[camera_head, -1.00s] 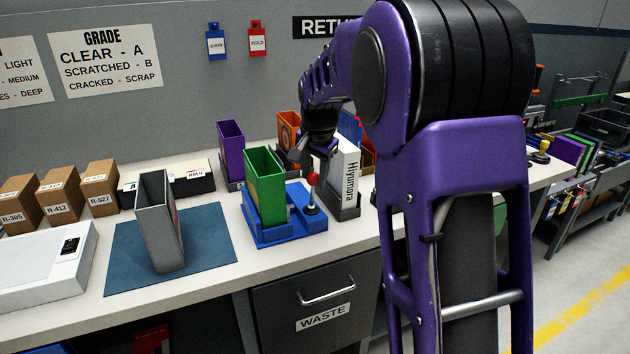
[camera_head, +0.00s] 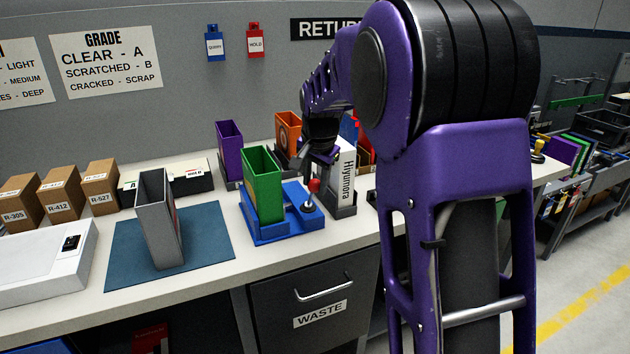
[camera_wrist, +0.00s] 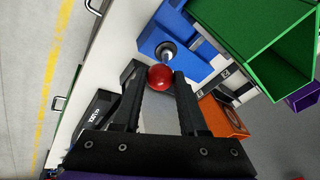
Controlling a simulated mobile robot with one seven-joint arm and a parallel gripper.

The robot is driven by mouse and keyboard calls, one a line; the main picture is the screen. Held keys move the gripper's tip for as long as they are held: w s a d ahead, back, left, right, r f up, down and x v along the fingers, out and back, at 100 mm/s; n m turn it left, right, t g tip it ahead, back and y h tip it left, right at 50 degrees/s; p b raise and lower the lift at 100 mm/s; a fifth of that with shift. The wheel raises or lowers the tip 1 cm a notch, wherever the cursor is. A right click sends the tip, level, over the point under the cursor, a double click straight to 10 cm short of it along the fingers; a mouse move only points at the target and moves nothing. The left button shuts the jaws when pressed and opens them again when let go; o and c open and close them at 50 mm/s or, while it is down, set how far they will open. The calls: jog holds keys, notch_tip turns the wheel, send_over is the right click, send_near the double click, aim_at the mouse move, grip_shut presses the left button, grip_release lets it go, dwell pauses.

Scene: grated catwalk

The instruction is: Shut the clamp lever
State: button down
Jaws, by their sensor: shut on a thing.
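The clamp lever has a red ball knob (camera_head: 314,185) on a short metal stem and stands on a blue fixture (camera_head: 262,239) on the bench. In the head view the lever leans a little to the right. A green open-topped box (camera_head: 264,190) sits upright in the fixture beside it. In the wrist view the red knob (camera_wrist: 160,77) is between the fingertips of my gripper (camera_wrist: 153,78), which is shut on it. The blue fixture (camera_wrist: 196,66) and green box show just past the fingertips. In the head view my gripper's fingertips are hard to make out.
A white-sided box labelled Hiyumora (camera_head: 348,178) stands close to the right of the lever. Purple (camera_head: 229,145) and orange (camera_head: 288,132) boxes stand behind. A grey box (camera_head: 158,225) stands on a blue mat (camera_head: 205,250) to the left. The bench front by the fixture is clear.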

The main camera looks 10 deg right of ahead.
jog(key=shift+s+d+f, duration=0.1)
jog(key=shift+s+f, duration=0.1)
jog(key=shift+f, duration=0.15)
jog(key=shift+c, duration=2.3)
grip_release()
jog(key=shift+r, duration=0.15)
jog(key=shift+r, duration=0.25)
jog(key=p+v, duration=0.3)
jog(key=v, duration=1.4)
jog(key=shift+a, duration=0.2)
